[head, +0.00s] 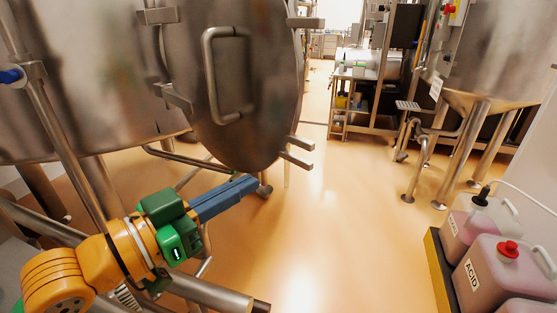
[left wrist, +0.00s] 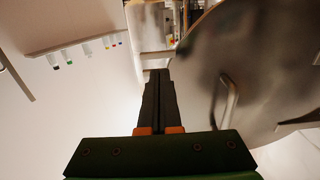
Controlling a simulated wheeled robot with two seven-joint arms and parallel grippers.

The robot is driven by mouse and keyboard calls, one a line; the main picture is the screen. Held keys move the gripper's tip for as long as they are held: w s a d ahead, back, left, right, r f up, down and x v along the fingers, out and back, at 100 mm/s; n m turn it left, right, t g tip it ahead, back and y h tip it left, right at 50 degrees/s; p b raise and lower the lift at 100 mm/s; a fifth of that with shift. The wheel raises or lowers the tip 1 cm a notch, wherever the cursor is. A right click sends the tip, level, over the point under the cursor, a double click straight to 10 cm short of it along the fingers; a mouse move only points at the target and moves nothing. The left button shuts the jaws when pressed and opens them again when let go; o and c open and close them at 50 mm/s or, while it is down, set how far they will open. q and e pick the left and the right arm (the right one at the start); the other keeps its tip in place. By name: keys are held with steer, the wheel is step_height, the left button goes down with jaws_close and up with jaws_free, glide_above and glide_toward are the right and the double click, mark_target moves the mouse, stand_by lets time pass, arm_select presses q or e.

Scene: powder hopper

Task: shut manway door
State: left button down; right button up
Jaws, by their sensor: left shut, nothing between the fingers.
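The manway door (head: 262,90) is a round steel disc with a bar handle (head: 211,80), swung out from the tank and standing open over the floor. Brackets join its left side to the tank, and lugs stick out at its right edge. In the left wrist view the door (left wrist: 270,50) fills the right side, with its handle (left wrist: 229,98) to the right of the fingers. My left gripper (head: 250,184) is shut and empty, below the door's lower edge in the head view. Its fingertips (left wrist: 158,74) look close to the door's rim; contact cannot be told. My right gripper is out of view.
The steel tank (head: 85,90) stands at left, with pipes and legs below it. Pink jugs (head: 495,270) stand at lower right. Another steel vessel (head: 495,60) on legs is at right. The orange floor between is clear.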

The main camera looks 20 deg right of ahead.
mark_target(292, 160)
arm_select(q)
steer(key=p+x, duration=0.2)
steer(key=x, duration=0.5)
steer(key=shift+d+r, duration=0.1)
steer(key=shift+w+d, duration=0.1)
steer(key=shift+d, duration=0.2)
steer(key=shift+a, duration=0.1)
